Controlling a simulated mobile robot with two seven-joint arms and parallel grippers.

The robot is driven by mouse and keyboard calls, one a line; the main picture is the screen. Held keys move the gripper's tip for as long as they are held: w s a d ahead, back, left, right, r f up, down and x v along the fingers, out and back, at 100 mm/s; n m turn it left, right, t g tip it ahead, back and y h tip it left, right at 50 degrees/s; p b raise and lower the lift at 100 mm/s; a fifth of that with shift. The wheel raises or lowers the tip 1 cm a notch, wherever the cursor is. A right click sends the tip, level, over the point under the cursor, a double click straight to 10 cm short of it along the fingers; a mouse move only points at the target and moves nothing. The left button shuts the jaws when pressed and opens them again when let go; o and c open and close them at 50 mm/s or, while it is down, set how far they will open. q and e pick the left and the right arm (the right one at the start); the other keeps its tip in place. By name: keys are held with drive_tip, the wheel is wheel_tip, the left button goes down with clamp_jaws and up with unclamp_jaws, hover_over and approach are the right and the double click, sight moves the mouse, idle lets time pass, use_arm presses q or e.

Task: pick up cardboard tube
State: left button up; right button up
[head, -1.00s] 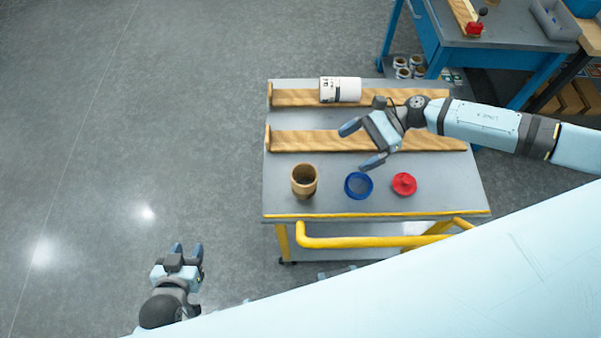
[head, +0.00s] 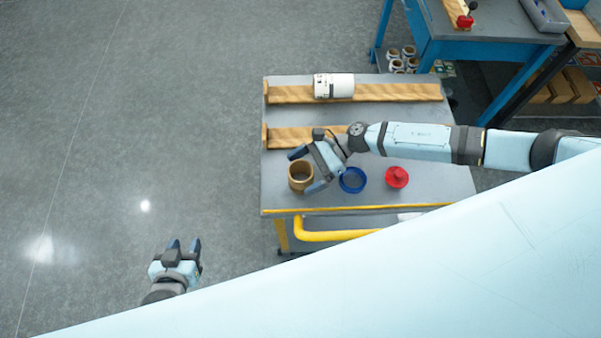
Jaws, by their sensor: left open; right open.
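The cardboard tube (head: 300,177) is a short brown ring standing upright on the grey cart top (head: 420,190), near its front left. My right gripper (head: 301,171) is open, with its two fingers pointing left at the tube's right side; one finger shows above the tube and the other below it in the picture. I cannot tell whether the fingers touch it or how high they are above it. My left gripper (head: 182,247) is open and empty over the floor, left of the cart.
A blue ring (head: 353,180) and a red flanged piece (head: 397,177) stand right of the tube. A white labelled roll (head: 334,86) lies on the rear wooden rail (head: 400,92); the front wooden rail (head: 290,134) is empty. A blue workbench (head: 480,25) stands behind right.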

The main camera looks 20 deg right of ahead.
drive_tip(key=c, duration=1)
wheel_tip(320, 180, up, 10)
drive_tip(key=shift+b, duration=0.45)
